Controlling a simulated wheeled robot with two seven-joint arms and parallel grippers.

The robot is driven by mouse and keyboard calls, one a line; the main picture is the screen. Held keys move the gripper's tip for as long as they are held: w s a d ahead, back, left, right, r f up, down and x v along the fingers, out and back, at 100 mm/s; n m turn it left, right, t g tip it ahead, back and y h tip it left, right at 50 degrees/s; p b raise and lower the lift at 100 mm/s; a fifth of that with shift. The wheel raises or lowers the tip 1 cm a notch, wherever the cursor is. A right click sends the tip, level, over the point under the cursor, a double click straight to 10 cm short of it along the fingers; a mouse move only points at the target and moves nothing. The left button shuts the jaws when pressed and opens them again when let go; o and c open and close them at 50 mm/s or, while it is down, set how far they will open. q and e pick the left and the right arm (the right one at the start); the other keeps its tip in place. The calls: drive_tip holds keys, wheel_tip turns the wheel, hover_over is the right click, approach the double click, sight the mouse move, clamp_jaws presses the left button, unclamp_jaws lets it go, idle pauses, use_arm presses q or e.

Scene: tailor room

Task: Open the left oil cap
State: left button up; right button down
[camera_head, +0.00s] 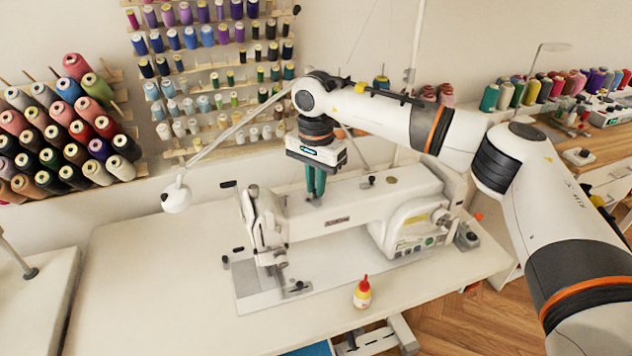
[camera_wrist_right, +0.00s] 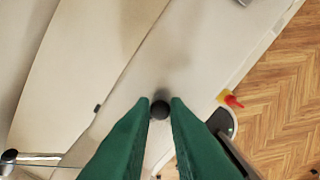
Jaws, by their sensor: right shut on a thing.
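The white sewing machine (camera_head: 345,205) stands on the pale table. My right gripper (camera_head: 316,196) comes down from above onto the left part of the machine's top arm. Its green fingers point down and are shut on a small round black cap (camera_wrist_right: 160,109), which shows between the fingertips in the wrist view. Another small dark cap (camera_head: 371,179) sits farther right on the machine's top. My left gripper is not in view.
A small bottle with a red tip (camera_head: 362,293) stands on the table in front of the machine. A thin-armed white lamp (camera_head: 176,196) is at the left. Thread racks (camera_head: 215,75) hang behind. The table's left part is clear.

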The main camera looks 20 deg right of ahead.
drive_tip(key=shift+r, duration=0.1)
drive_tip(key=c, duration=1.4)
unclamp_jaws()
drive_tip(key=shift+c, duration=0.2)
wheel_tip(320, 180, up, 12)
drive_tip(key=b, duration=0.1)
